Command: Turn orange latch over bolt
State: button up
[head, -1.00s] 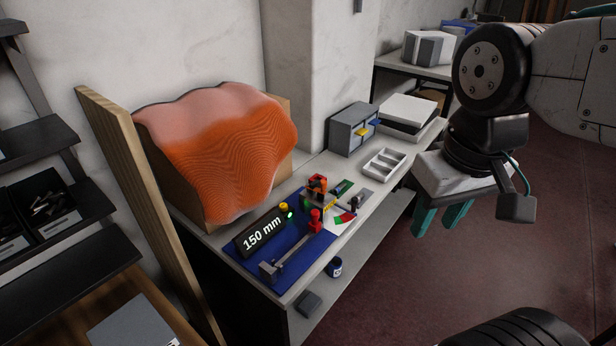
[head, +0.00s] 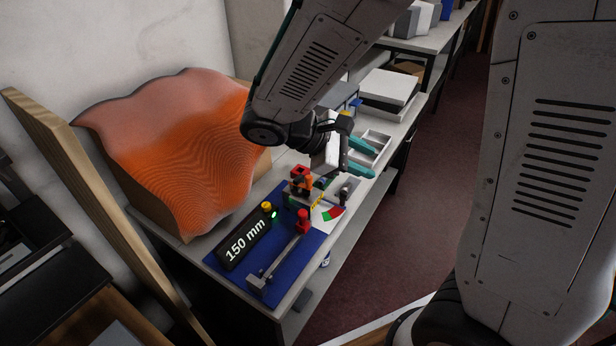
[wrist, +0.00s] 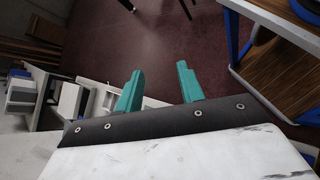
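An orange part (head: 300,184), which may be the latch, stands at the back of the blue mat (head: 295,281) on the bench. It is small, and I cannot tell the latch from the bolt here. My gripper (head: 361,159) is above the bench, just behind and to the right of the orange part and apart from it. Its two teal fingers are spread with nothing between them. In the wrist view the open fingers (wrist: 158,90) point out over the dark red floor, and neither latch nor bolt shows.
A "150 mm" display (head: 244,242), a yellow button (head: 267,207) and a red-topped post with a bar (head: 303,220) are on the mat. An orange wavy panel (head: 190,140) rises at the left. A white divided tray (head: 374,143) lies behind my gripper.

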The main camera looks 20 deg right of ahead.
jog(key=w+a+f+n+t+h, duration=0.4)
jog(key=w+a+f+n, duration=0.1)
jog(key=w+f+n, duration=0.15)
jog(key=n+t, duration=0.7)
send_near(306, 179)
jog(key=x, duration=0.4)
jog(key=shift+h, duration=0.3)
jog(key=x, duration=0.7)
jog(key=shift+f, duration=0.25)
grip_shut()
